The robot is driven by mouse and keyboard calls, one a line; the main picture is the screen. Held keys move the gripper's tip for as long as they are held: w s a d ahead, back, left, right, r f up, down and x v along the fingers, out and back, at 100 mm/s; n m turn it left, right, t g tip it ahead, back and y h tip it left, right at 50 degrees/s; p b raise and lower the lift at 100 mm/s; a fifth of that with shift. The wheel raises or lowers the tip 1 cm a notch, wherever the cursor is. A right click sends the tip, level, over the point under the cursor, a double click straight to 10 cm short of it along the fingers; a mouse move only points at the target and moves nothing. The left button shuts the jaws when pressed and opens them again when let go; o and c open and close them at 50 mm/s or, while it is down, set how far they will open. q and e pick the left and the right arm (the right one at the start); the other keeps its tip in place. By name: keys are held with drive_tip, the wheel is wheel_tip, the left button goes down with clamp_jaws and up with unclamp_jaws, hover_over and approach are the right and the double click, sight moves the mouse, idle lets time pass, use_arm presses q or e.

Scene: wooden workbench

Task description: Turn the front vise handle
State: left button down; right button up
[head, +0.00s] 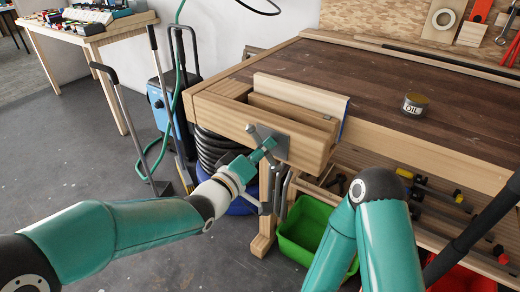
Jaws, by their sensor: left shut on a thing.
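The front vise (295,112) is on the near left corner of the wooden workbench, with a wooden jaw and a grey metal plate. Its grey metal handle (253,134) sits in front of this plate, slanting; part of it is hidden by my gripper. My left gripper (268,147) reaches in from the lower left and is shut on the handle. My right arm's bent elbow shows at the lower right, but its gripper is out of view.
A green bin (305,228) is on the floor below the vise. Clamps (440,192) lie on the lower shelf. A blue machine (160,100) with a green hose stands to the left. A side table (90,35) is at the back left.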

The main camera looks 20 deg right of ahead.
use_arm(q)
drive_tip(key=shift+s+d+f, duration=0.15)
drive_tip(key=shift+d+f, duration=0.05)
drive_tip(key=c, duration=0.9)
unclamp_jaws()
drive_tip(key=shift+c, duration=0.2)
drive_tip(key=shift+r, duration=0.1)
drive_tip(key=shift+a, duration=0.15)
drive_tip(key=v, duration=1.1)
drive_tip(key=shift+s+a, duration=0.25)
drive_tip(key=shift+a, duration=0.05)
